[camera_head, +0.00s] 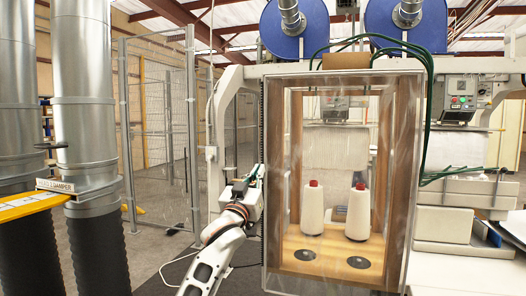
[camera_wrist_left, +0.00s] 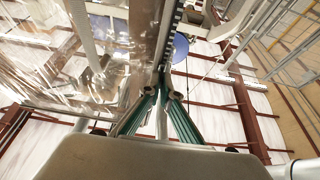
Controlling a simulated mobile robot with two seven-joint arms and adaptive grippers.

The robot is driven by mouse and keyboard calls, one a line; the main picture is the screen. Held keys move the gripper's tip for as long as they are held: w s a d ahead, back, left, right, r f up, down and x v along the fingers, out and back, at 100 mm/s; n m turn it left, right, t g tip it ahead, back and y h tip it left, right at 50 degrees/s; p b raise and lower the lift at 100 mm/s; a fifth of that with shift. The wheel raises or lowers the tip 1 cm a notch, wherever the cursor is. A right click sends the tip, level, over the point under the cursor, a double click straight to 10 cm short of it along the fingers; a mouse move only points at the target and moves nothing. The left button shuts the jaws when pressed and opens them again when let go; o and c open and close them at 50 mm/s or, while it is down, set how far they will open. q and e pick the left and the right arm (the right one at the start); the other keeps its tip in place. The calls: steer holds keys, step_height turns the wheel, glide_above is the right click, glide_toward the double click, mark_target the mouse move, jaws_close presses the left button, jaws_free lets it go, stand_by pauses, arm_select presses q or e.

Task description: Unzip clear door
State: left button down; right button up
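The clear door (camera_head: 335,105) is a see-through sheet over the front of a wood-framed box, and it looks closed. A dark zipper (camera_head: 262,115) runs down its left edge; its toothed strip also shows in the left wrist view (camera_wrist_left: 174,35). My left gripper (camera_head: 257,172) is beside this edge, about halfway down. In the left wrist view, its green fingers (camera_wrist_left: 162,94) point up along the strip, with their tips close together near its lower end. A zipper pull cannot be made out, nor whether the fingers hold anything. My right gripper is out of view.
Two white cones with red tops (camera_head: 312,208) stand inside the box on a wooden floor with dark discs (camera_head: 358,262). Green hoses (camera_head: 428,110) hang at its upper right. Metal ducts (camera_head: 84,90) and a mesh fence (camera_head: 160,130) stand left, with open floor between.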

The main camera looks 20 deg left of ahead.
arm_select(q)
step_height(320, 180, down, 30)
steer(key=b, duration=0.8)
steer(key=shift+r, duration=0.2)
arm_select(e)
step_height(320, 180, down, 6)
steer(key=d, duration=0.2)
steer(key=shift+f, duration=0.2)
arm_select(q)
steer(key=c, duration=2.3)
jaws_free()
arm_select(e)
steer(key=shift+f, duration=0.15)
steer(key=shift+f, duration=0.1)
arm_select(q)
steer(key=v, duration=1.2)
